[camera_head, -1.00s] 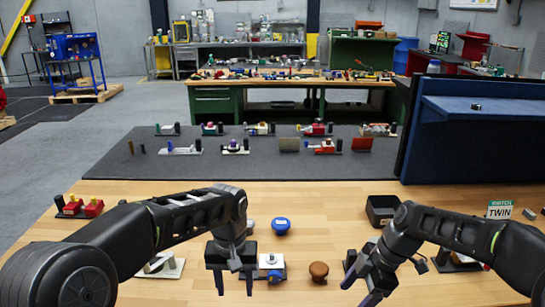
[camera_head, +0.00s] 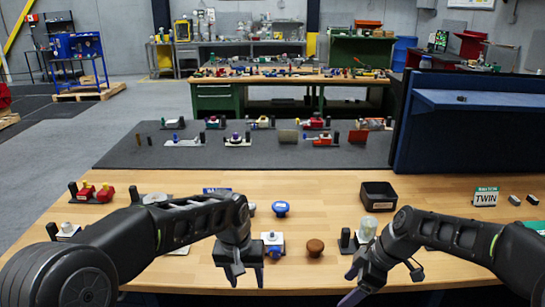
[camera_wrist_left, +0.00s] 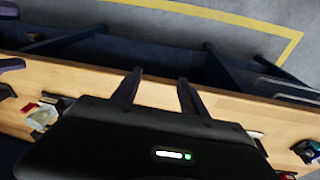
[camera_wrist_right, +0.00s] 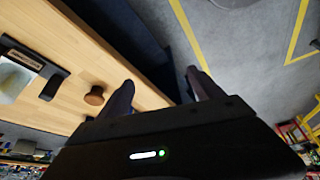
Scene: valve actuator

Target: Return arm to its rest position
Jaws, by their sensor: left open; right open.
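My left gripper (camera_head: 246,275) is open and empty, hanging over the front edge of the wooden table, left of a white block with a blue valve part (camera_head: 273,244). In the left wrist view its two fingers (camera_wrist_left: 158,92) are spread with nothing between them. My right gripper (camera_head: 377,285) points down and left at the table's front edge, right of a brown round knob (camera_head: 315,247). In the right wrist view its fingers (camera_wrist_right: 160,92) are apart and empty. Both of my arms reach in from the sides with bent elbows.
A blue round knob (camera_head: 280,208) stands on the wooden table (camera_head: 330,185). A black bin (camera_head: 378,196), a clear jar (camera_head: 368,229), red switches (camera_head: 96,193) and a TWIN sign (camera_head: 486,197) also stand there. A dark blue partition (camera_head: 470,145) rises at the right.

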